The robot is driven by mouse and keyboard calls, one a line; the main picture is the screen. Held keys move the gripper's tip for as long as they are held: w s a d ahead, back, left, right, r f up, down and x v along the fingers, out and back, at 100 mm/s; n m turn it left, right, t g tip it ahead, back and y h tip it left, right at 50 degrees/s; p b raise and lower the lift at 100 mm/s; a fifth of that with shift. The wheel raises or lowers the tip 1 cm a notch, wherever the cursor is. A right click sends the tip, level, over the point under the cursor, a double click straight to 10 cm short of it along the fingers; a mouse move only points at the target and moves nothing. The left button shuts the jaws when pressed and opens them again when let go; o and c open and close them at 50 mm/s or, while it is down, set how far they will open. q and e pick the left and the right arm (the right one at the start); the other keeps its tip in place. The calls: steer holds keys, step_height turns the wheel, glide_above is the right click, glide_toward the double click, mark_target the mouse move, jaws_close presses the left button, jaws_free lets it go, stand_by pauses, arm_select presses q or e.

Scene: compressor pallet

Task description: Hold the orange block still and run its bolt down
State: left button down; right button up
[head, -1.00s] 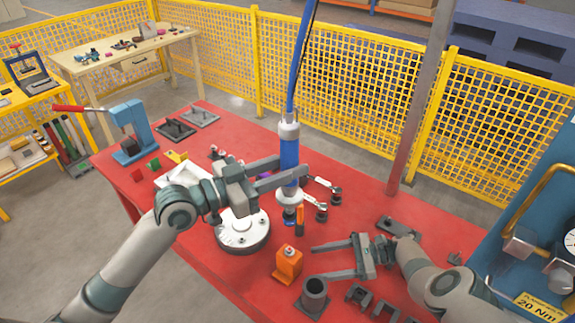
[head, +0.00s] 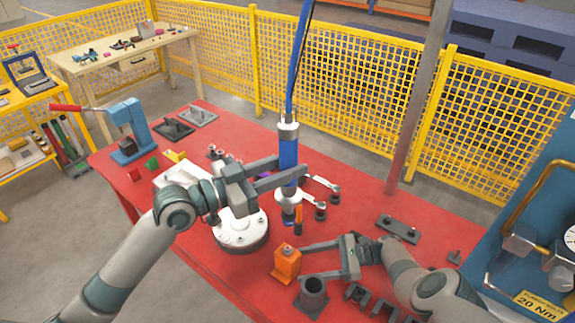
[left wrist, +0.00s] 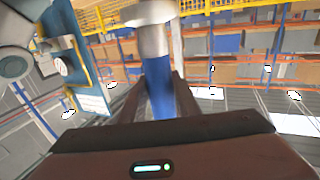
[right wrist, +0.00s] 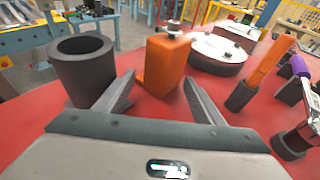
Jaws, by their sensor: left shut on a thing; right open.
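The orange block (head: 286,265) stands upright on the red table, with its bolt (right wrist: 174,27) sticking up from the top. My left gripper (head: 284,178) is shut on the blue hanging screwdriver (head: 289,150), which hangs upright on a blue hose behind the block. In the left wrist view the tool's blue body (left wrist: 158,90) sits between the fingers. My right gripper (head: 302,262) is open and low over the table. In the right wrist view its fingers (right wrist: 157,95) point at the block, which stands just ahead, between their tips. Contact with the block cannot be told.
A dark cylindrical cup (head: 313,292) stands close beside the block. A white round flange (head: 240,230) lies behind it to the left. An orange-handled tool (right wrist: 262,70) and wrenches (head: 322,184) stand behind. A blue gauge panel (head: 540,200) is at the right.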

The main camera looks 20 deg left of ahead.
mark_target(278, 268)
arm_select(q)
steer(key=shift+f+b, duration=0.65)
arm_select(e)
steer(key=shift+x, duration=3)
steer(key=c, duration=1.4)
steer(key=shift+o, duration=0.2)
arm_select(q)
steer(key=shift+f, duration=0.15)
